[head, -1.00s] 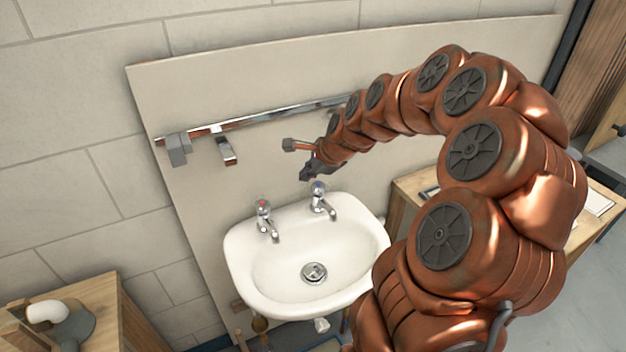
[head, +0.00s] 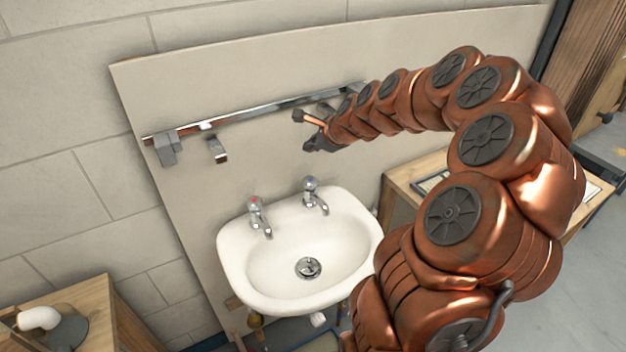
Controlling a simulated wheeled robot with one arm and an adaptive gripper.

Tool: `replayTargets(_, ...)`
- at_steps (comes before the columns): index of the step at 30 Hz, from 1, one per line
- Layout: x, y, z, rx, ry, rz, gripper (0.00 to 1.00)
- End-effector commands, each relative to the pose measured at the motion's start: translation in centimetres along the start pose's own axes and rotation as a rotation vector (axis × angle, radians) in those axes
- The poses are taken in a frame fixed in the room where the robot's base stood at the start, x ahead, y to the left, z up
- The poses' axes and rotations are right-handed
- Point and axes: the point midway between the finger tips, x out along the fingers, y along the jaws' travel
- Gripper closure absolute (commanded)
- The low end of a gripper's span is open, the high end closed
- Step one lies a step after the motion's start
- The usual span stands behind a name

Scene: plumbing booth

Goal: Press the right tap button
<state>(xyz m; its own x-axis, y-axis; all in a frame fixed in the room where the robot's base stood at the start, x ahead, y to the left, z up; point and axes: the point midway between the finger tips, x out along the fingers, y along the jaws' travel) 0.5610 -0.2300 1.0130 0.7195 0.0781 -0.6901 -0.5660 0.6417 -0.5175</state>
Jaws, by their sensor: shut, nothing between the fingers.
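The right tap (head: 315,195) is chrome with a blue-marked button (head: 310,183) on top. It stands upright on the back right rim of the white sink (head: 232,262). The left tap (head: 259,215), with a red-marked top, stands to its left. My gripper (head: 309,146) is dark, small in the head view and shut with nothing in it. It is in the air above the right tap, with a visible gap between it and the button. Its fingertips point left, and their exact distance from the wall panel cannot be told.
A chrome rail (head: 250,117) with grey brackets (head: 166,149) runs along the wall panel behind my gripper. A wooden table (head: 405,198) stands to the right, partly behind my arm. A wooden bench (head: 85,300) with a white pipe elbow (head: 38,318) stands at lower left.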

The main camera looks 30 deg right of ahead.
Motion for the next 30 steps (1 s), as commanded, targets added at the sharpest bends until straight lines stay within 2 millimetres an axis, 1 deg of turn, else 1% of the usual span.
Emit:
replayTargets(1,0.8,0.6,-0.5,0.002,0.001,0.005,1.00)
replayTargets(18,5.2,4.0,-3.7,0.003,0.000,0.009,1.00)
replayTargets(23,5.6,4.4,-4.1,0.005,0.000,0.010,1.00)
replayTargets(30,5.6,4.3,-4.1,0.004,0.001,0.008,1.00)
